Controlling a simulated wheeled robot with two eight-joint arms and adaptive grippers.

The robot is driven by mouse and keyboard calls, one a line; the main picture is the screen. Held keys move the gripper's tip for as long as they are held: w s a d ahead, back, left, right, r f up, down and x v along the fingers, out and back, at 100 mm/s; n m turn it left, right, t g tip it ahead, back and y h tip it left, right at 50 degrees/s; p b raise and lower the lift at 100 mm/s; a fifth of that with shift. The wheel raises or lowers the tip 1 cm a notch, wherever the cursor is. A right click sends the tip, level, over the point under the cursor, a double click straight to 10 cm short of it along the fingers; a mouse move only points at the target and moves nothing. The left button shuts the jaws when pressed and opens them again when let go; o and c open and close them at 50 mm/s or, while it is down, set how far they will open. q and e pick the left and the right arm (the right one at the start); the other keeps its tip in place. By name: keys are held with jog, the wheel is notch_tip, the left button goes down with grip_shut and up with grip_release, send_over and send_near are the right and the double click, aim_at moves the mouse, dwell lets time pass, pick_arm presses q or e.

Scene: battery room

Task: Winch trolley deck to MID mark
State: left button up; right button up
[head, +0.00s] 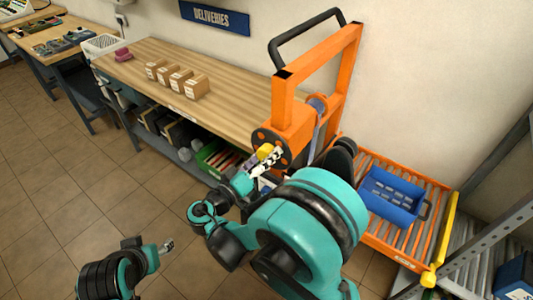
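The orange trolley (348,75) stands at the right end of the workbench, with a black push handle at its top. Its winch shows as a dark disc with a yellow knob (264,151) on the mast's near side. The roller deck (391,243) sits low at the right and carries a blue crate (391,196). No MID mark is readable from here. My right gripper (271,158) is at the yellow knob and overlaps it; whether its fingers are closed on it is unclear. My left gripper (168,246) is low over the floor, apart from everything, its fingers too small to judge.
The wooden workbench (220,103) holds several small cardboard boxes, a pink item and a white basket. Its lower shelf holds bins. A metal rack (492,236) stands close right of the deck. The tiled floor at the left is clear.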

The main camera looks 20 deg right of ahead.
jog(key=c, duration=1)
jog(key=shift+o, duration=0.2)
jog(key=shift+n, duration=0.3)
jog(key=shift+d+n+b, duration=0.1)
jog(key=shift+n+b, duration=0.5)
jog(key=shift+n, duration=2.3)
jog(key=o, duration=1.2)
jog(key=shift+c, duration=0.2)
jog(key=shift+r, duration=0.1)
